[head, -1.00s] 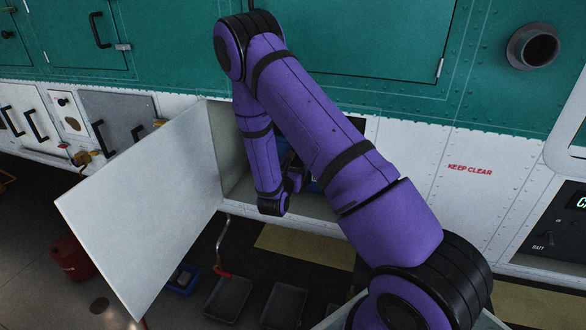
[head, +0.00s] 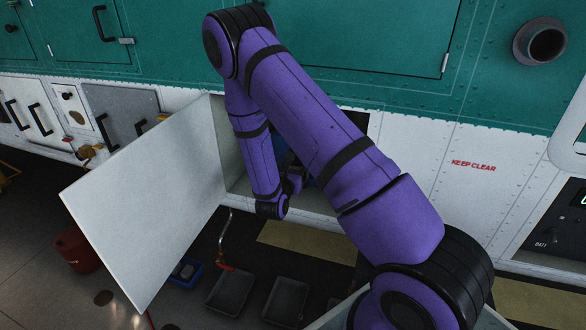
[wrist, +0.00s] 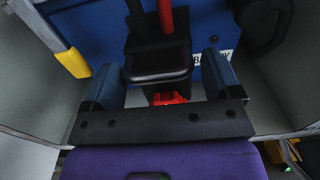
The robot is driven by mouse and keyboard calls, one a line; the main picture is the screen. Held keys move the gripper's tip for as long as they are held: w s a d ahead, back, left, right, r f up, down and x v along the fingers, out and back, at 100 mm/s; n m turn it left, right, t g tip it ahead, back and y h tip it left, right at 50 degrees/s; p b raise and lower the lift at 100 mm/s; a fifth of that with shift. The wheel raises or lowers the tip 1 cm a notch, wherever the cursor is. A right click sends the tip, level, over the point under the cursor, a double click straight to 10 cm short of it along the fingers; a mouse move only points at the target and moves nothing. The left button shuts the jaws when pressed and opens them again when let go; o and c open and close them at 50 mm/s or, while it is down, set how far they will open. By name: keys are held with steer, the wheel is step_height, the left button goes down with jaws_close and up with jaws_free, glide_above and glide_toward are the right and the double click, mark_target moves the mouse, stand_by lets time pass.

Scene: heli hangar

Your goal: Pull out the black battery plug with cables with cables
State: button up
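The black battery plug (wrist: 158,66) is in the wrist view, with a black cable and a red cable (wrist: 166,15) running up from it. It is in front of a blue battery (wrist: 95,35) with a partly hidden white label. My gripper (wrist: 160,72) is open, its two fingers on either side of the plug, with a gap visible at the right finger. A small red part (wrist: 168,98) shows below the plug, near the gripper's palm. In the head view my arm reaches into the open compartment (head: 318,200), and the plug is hidden there.
The white compartment door (head: 150,200) stands open to the left of my arm. Compartment walls are close on both sides in the wrist view. A yellow-ended strap (wrist: 73,63) lies at the battery's left. Grey trays (head: 285,300) and a red bucket (head: 76,250) are on the floor.

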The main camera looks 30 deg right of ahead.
steer(key=v, duration=1)
steer(key=shift+s+a, duration=0.3)
steer(key=s+d+r+m+g, duration=0.3)
steer(key=s+r+m+g, duration=0.25)
steer(key=r+m, duration=0.35)
steer(key=s+d+r+m+g, duration=0.3)
steer(key=s+r+m+g, duration=0.3)
steer(key=r, duration=0.4)
steer(key=s+a+r+m+t+y, duration=0.6)
steer(key=s+a+r+m+y, duration=0.4)
steer(key=s+r+y, duration=0.4)
steer(key=shift+a+r+m, duration=0.25)
steer(key=shift+r+m, duration=0.05)
steer(key=shift+r, duration=0.3)
stand_by(0.8)
